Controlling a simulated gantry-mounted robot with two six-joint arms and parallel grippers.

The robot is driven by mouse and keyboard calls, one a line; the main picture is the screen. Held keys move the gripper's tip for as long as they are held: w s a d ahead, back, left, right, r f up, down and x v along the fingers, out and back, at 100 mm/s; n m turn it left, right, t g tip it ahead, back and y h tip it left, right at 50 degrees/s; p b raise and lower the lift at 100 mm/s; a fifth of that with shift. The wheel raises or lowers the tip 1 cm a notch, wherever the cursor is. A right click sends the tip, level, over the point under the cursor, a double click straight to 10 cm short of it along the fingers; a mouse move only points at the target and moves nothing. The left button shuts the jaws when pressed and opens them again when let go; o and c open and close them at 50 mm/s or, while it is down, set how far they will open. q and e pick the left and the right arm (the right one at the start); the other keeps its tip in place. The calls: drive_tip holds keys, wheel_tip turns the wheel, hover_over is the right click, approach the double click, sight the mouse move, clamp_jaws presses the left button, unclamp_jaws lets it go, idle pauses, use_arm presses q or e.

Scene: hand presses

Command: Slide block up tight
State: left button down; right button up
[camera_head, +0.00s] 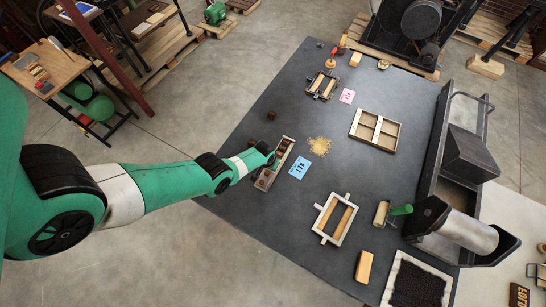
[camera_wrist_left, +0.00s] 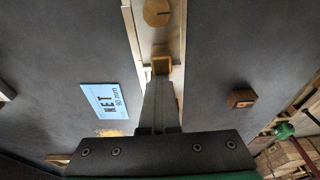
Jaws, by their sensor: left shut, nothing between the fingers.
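A long narrow wooden tray (camera_head: 286,148) lies on the dark table, and its channel runs up the wrist view (camera_wrist_left: 134,35). A smaller yellowish square block (camera_wrist_left: 161,63) is in the channel right at my fingertips. My left gripper (camera_head: 270,160) is shut with nothing between its fingers, and it points into the tray. The wrist view shows its closed fingers (camera_wrist_left: 160,80) beside the small block; I cannot tell whether they touch it. My right gripper is not in view.
A blue card (camera_head: 299,167) lies right of the tray, near a yellow pile (camera_head: 320,146). A small brown block (camera_head: 271,115) lies beyond it.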

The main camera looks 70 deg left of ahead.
sight(267, 174)
use_arm(q)
drive_tip(key=shift+s+d+p, duration=1.05)
drive_tip(key=shift+s, duration=0.2)
idle(1.2)
drive_tip(key=shift+s+d+p, duration=1.5)
drive_tip(key=shift+s+d, duration=0.2)
drive_tip(key=shift+s, duration=0.25)
idle(2.3)
idle(0.5)
drive_tip(key=c, duration=0.6)
unclamp_jaws()
drive_tip(key=shift+c, duration=0.2)
drive_tip(key=shift+w, duration=0.1)
